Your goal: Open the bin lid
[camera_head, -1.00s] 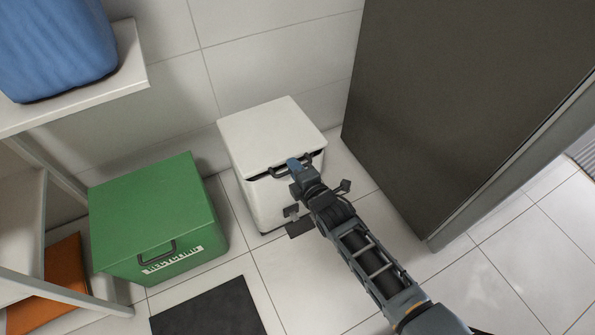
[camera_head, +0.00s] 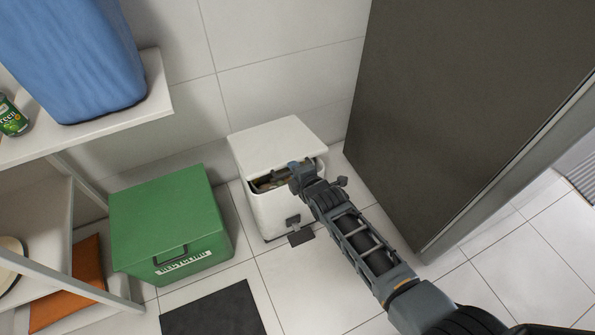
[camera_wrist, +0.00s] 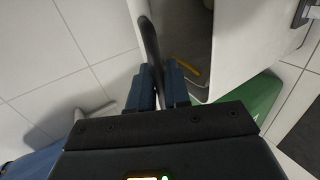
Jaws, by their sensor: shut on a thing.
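The white bin (camera_head: 264,212) stands on the tiled floor against the wall. Its white lid (camera_head: 276,141) is tilted up at the front, leaving a dark gap with some contents showing. My gripper (camera_head: 297,172) is at the front edge of the lid, shut on its dark handle, which is mostly hidden in the head view. In the wrist view, the dark handle (camera_wrist: 151,45) runs between the fingers of my gripper (camera_wrist: 158,78). The bin's opening there shows a yellow-orange item (camera_wrist: 186,66) inside.
A green recycling box (camera_head: 165,215) stands left of the bin. A shelf (camera_head: 160,92) with a blue container (camera_head: 75,55) is at the upper left. A large dark panel (camera_head: 450,100) stands close on the right. A dark mat (camera_head: 212,308) lies in front.

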